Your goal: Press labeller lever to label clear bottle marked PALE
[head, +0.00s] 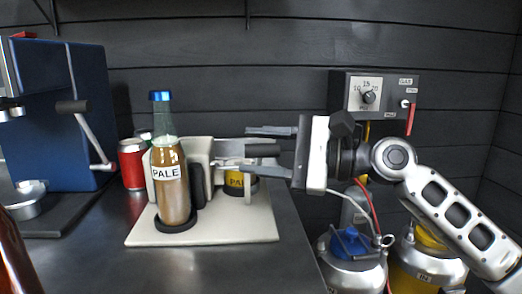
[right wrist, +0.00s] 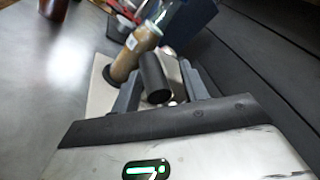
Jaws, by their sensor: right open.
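The clear bottle (head: 172,190), with amber contents and a blue cap, stands upright on a black round rest on the labeller's cream base plate (head: 240,228). It bears a white PALE label. The cream labeller body (head: 199,152) is behind it. My right gripper (head: 232,150) is open at the labeller's right side, fingers pointing left. In the right wrist view, a black cylinder (right wrist: 154,78) lies between the fingers' lines, with the bottle (right wrist: 136,52) beyond; contact cannot be told. My left gripper is out of view.
A yellow label roll (head: 236,183) sits behind the lower finger. A red can (head: 131,164) and blue machine (head: 62,115) stand left. A control box (head: 375,95) is on the back wall, and kegs (head: 350,270) stand right of the counter. The front counter is mostly clear.

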